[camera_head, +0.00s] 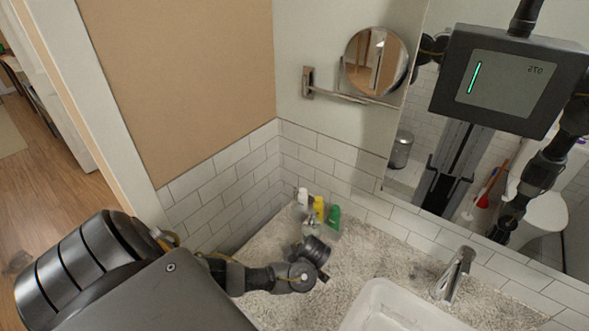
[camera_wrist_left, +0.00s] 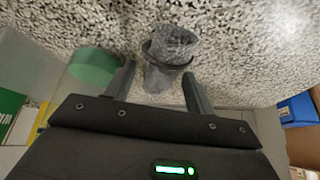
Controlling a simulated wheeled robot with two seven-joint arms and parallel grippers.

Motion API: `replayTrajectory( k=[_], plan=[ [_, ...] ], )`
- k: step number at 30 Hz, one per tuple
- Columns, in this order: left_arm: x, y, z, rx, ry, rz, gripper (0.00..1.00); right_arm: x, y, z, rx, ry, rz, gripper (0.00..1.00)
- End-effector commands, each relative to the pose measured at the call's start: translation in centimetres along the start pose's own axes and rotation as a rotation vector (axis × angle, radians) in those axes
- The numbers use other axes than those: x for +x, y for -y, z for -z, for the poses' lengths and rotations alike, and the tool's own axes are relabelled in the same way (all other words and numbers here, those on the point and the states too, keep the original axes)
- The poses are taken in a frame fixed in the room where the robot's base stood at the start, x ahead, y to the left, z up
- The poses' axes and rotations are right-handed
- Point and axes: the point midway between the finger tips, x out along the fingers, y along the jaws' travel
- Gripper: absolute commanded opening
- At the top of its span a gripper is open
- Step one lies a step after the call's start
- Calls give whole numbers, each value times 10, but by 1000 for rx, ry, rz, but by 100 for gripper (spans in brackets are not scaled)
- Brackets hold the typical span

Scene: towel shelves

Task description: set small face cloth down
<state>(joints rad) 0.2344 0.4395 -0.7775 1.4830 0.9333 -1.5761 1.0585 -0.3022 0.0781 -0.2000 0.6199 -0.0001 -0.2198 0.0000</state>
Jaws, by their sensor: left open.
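A small grey, rough-textured bundle (camera_wrist_left: 175,42), which looks like the face cloth, shows in the left wrist view against the speckled countertop (camera_wrist_left: 60,25). A darker band or rim runs around its middle. I cannot tell whether it rests on the counter. My left gripper (camera_wrist_left: 158,88) is open, with one finger on each side of the bundle's near end and a gap visible at both sides. In the head view my left arm reaches over the counter near the corner; its dark end (camera_head: 313,251) hides the cloth and fingertips. My right gripper is not directly in view.
White (camera_head: 302,198), yellow (camera_head: 319,208) and green (camera_head: 334,214) bottles stand in the counter's back corner, close beyond my left arm. A white sink (camera_head: 385,305) and a tap (camera_head: 455,275) are to the right. A wall mirror (camera_head: 415,165) reflects me.

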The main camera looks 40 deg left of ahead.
Motion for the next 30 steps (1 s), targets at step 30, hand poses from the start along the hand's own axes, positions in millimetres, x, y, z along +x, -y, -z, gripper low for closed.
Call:
replayTrajectory(
  k=[30],
  plan=[
    [2,0,-1,0,0,-1,15,0,-2,2,-1,-1,-2,68]
  ],
)
